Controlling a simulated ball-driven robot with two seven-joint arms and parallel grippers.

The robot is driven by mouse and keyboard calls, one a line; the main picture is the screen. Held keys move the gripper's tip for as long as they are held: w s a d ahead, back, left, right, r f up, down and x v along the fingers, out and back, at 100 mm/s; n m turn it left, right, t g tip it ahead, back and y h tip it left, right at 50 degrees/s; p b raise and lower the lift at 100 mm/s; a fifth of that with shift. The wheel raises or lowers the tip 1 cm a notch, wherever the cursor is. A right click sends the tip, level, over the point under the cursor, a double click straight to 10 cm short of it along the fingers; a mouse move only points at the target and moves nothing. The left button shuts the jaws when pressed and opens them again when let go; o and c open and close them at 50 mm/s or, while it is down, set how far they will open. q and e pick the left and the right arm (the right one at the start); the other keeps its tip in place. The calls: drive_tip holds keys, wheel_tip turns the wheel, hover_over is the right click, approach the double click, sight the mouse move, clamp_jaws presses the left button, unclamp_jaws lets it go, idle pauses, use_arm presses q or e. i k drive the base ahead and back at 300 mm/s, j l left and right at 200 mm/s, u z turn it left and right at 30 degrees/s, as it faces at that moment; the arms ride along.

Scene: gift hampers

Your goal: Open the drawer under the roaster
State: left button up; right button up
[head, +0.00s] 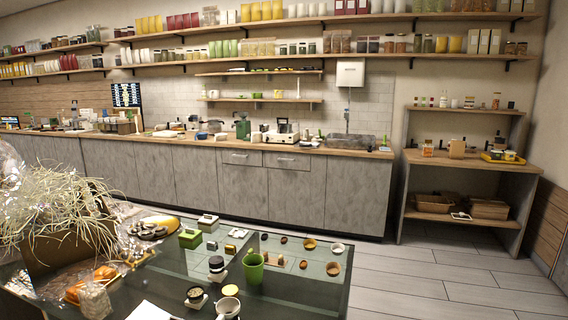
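Two grey drawer fronts sit side by side under the back counter's wooden top: a left drawer (242,157) and a right drawer (287,161), each with a small pale handle. Both look closed. A green machine (242,127) stands on the counter above the left drawer. A white and dark machine (282,133) stands above the right drawer. They are too small to tell which is the roaster. Neither of my grippers is in view.
A dark glossy table (300,289) with a green cup (253,268), small dishes and a shredded-filler hamper (65,230) fills the near left. Tiled floor (415,268) is clear at right, before the counter and a wooden shelf unit (470,168). Wall shelves hang above.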

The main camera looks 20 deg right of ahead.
sight(299, 161)
drive_tip(key=z, duration=1)
drive_tip(key=i+l+z, duration=0.1)
drive_tip(key=l, duration=0.25)
drive_tip(key=i+l+z, duration=0.1)
drive_tip(key=l, duration=0.3)
drive_tip(key=i+l+z, duration=0.1)
drive_tip(key=l, duration=0.25)
drive_tip(key=i+l+z, duration=0.1)
drive_tip(key=i+l, duration=0.25)
drive_tip(key=i, duration=0.2)
drive_tip(key=i+l, duration=0.25)
drive_tip(key=i, duration=0.2)
drive_tip(key=i+l, duration=0.3)
drive_tip(key=i, duration=0.2)
drive_tip(key=i+u, duration=0.1)
drive_tip(key=i, duration=0.5)
drive_tip(key=i+u, duration=0.15)
drive_tip(key=i, duration=0.5)
drive_tip(key=i+u, duration=0.1)
drive_tip(key=i, duration=0.5)
drive_tip(key=i+l+u, duration=0.15)
drive_tip(key=i, duration=0.45)
drive_tip(key=i+j+u, duration=0.15)
drive_tip(key=i+u, duration=0.35)
drive_tip(key=i, duration=0.35)
drive_tip(key=i+l+u, duration=0.2)
drive_tip(key=i+u, duration=0.3)
drive_tip(key=i, duration=0.35)
